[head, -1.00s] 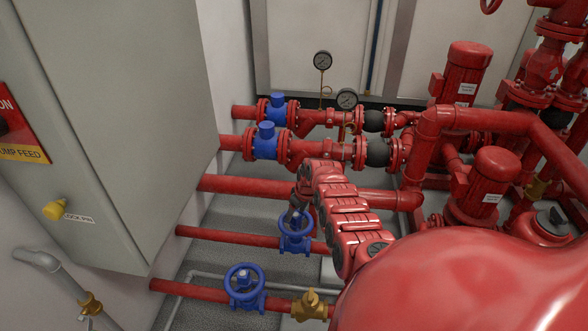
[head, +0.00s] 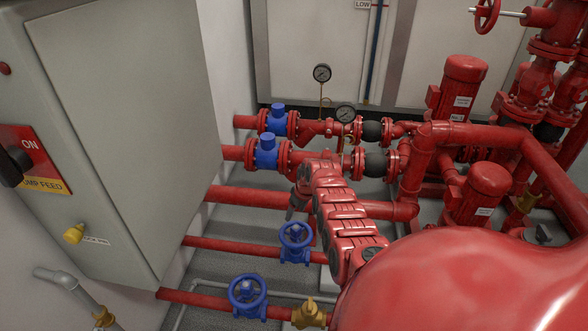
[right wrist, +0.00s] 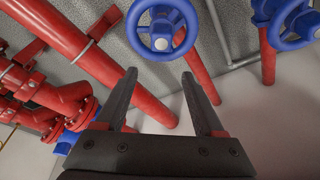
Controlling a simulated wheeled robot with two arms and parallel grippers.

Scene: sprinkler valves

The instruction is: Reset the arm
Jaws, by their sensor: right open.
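My right gripper (head: 294,217) is open and empty, fingers pointing down, at the end of my red segmented arm. In the head view it is partly hidden by the arm, just above a blue handwheel valve (head: 296,242). In the right wrist view, the open fingers of my right gripper (right wrist: 160,76) have nothing between them. The blue handwheel (right wrist: 163,27) lies beyond the fingertips, apart from them. My left gripper is not in view.
A second blue handwheel (head: 248,294) and a brass valve (head: 309,314) sit on the front pipe. A grey cabinet (head: 120,120) stands at left. Two gauges (head: 322,73) (head: 345,114) and blue-capped valves (head: 266,152) are behind. Red pump motors (head: 462,86) fill the right.

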